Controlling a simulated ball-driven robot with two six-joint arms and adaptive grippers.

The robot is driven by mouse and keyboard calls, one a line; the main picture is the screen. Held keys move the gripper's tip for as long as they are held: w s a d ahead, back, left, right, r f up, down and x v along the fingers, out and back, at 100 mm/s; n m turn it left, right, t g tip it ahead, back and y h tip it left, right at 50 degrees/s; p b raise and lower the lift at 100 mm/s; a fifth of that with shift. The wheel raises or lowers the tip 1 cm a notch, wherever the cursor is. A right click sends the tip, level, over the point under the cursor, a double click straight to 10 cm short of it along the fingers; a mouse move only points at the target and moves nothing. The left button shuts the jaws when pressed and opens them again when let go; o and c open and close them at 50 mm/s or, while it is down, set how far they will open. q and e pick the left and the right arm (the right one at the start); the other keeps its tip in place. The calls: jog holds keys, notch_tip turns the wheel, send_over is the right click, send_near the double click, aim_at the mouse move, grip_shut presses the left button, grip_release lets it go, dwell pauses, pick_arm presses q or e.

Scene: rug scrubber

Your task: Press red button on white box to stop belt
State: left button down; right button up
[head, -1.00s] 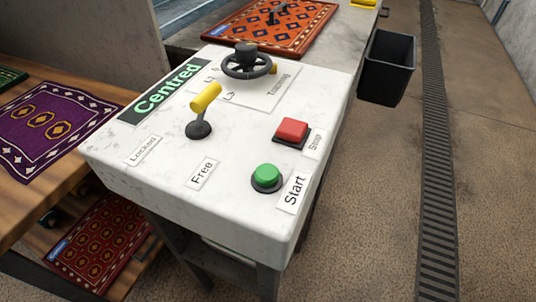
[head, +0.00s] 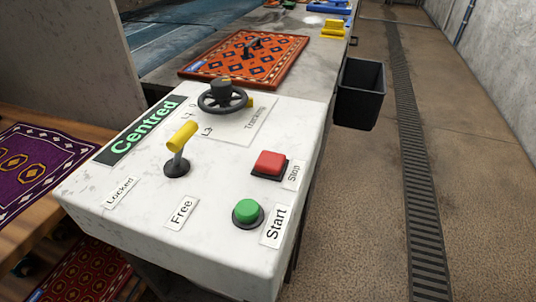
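The white box (head: 112,224) fills the middle of the head view. The square red button (head: 269,163) sits on its top near the right edge, raised on a dark base beside a label reading "Stop" (head: 293,175). A round green button (head: 248,210) is nearer to me, beside a "Start" label (head: 276,226). A yellow-handled lever (head: 182,136) stands between "Locked" and "Free" labels. A black handwheel (head: 224,97) is at the back of the box, and a display (head: 142,131) reads "Centred". Neither gripper is in view.
An orange patterned rug (head: 246,58) lies on the grey surface behind the box. A black bin (head: 359,94) hangs at the right. Yellow (head: 333,29) and blue items sit farther back. A purple rug (head: 38,168) lies on a wooden table at left. The floor at right is clear.

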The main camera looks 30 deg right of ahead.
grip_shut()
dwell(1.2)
